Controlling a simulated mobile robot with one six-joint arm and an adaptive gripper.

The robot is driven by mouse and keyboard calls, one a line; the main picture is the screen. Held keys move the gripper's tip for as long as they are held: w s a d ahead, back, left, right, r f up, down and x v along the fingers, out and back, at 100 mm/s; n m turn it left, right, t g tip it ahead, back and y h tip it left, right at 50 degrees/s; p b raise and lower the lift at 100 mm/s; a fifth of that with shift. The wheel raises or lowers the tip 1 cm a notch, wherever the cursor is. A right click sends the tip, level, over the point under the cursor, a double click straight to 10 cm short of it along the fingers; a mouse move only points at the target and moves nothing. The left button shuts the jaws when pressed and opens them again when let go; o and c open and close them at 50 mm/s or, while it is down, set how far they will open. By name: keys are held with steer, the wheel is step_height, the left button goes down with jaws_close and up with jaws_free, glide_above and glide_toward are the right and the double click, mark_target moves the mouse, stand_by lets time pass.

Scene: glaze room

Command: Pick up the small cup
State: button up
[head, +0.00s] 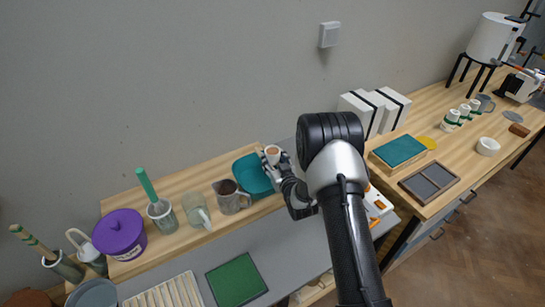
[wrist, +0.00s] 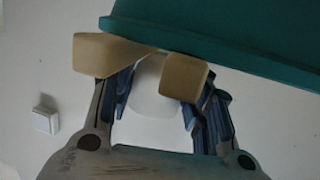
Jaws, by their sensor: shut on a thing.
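The small cup (head: 272,151) is pale with a tan opening, small in the head view. It is held up in front of the teal basin (head: 250,178), near its upper right rim. My gripper (head: 271,157) is shut on the cup. In the wrist view, the tan fingertips of my gripper (wrist: 142,64) flank the white cup (wrist: 155,92), which is partly hidden by them. The teal basin (wrist: 225,38) fills the top of the wrist view.
White boxes (head: 375,110) stand behind my arm to the right. A green mat (head: 237,281) lies in front. A wall switch (head: 329,34) is above.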

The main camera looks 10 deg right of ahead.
mark_target(273, 163)
steer(key=shift+c, duration=1.1)
steer(key=shift+r, duration=0.2)
step_height(273, 163, up, 20)
steer(key=p, duration=0.4)
steer(key=shift+f, duration=0.25)
steer(key=shift+r, duration=0.1)
stand_by(0.5)
steer(key=shift+a, duration=0.1)
